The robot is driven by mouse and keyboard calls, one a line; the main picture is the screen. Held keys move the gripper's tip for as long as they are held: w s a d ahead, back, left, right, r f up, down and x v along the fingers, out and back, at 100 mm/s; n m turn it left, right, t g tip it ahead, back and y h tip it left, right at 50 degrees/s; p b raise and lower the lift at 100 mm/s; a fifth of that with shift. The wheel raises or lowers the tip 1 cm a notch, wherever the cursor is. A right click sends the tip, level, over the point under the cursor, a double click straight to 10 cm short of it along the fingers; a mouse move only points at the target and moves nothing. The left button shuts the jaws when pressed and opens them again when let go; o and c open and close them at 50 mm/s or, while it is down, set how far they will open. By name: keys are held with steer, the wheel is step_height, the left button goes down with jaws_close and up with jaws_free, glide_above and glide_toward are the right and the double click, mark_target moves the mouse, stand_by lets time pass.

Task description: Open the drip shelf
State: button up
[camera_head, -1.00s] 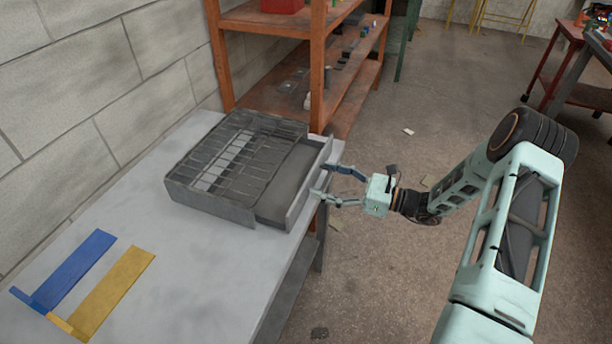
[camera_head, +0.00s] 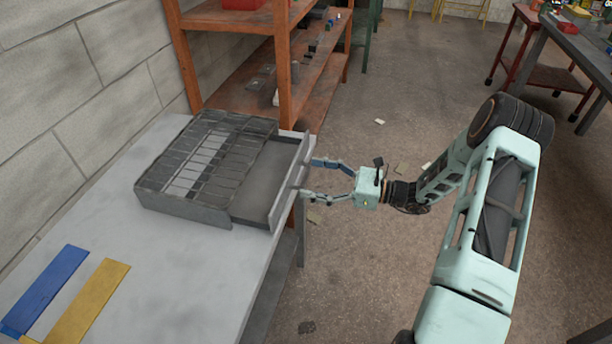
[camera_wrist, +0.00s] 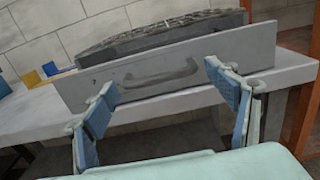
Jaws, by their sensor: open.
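The drip shelf (camera_head: 262,176) is a flat grey drawer standing partly out of a dark grey slatted unit (camera_head: 180,208) on the table. Its front panel (camera_head: 286,192) also fills the middle of the wrist view (camera_wrist: 90,88), with a bar handle (camera_wrist: 162,77) across it. My gripper (camera_head: 308,179) is open at the outer side of the panel. In the wrist view, its two blue fingers (camera_wrist: 162,88) lie apart, with the handle between their tips in the picture. Nothing is held. I cannot tell whether a fingertip touches the panel.
The pale table (camera_head: 130,265) carries a blue strip (camera_head: 42,288) and a yellow strip (camera_head: 88,300) at lower left. An orange shelving rack (camera_head: 283,70) stands behind the unit. A red cart (camera_head: 515,60) is far off at upper right. The floor right of the table is largely clear.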

steer(key=v, duration=1)
